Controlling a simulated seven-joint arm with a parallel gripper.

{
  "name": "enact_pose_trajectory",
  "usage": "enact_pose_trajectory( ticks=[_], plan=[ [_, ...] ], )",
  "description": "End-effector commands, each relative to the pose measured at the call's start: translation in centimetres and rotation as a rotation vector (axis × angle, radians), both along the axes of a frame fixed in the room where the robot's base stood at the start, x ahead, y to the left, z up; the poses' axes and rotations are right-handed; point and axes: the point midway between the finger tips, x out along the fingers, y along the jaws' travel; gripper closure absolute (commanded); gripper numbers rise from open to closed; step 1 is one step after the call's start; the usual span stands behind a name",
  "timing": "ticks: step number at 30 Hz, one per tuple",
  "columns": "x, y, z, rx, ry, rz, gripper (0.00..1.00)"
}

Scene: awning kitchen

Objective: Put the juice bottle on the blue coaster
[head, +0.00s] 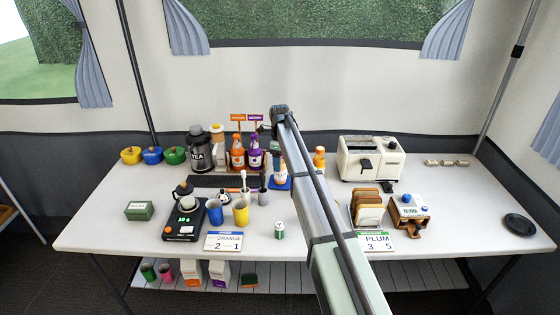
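An orange juice bottle (237,154) and a purple juice bottle (254,155) stand side by side at the back, under small orange and purple signs. Another orange-topped bottle (319,158) stands just right of my arm. A flat blue patch that looks like the blue coaster (274,184) shows at my arm's left edge. A pale item with an orange mark (283,169) appears above or on it, partly covered by my arm. My arm reaches over the table's middle. My gripper is hidden behind it, and what it holds cannot be made out.
A toaster (370,158) and a rack (368,208) stand right.

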Motion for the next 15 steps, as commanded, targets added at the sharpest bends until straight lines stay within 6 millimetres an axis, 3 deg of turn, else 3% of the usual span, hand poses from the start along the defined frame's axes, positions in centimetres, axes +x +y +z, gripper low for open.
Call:
enact_pose_trajectory(
  ticks=[4,15],
  plan=[
    [0.0,0.0,0.01,0.0,0.0,0.0,0.2],
    [0.03,0.01,0.67,0.0,-0.001,0.0,0.19]
  ],
)
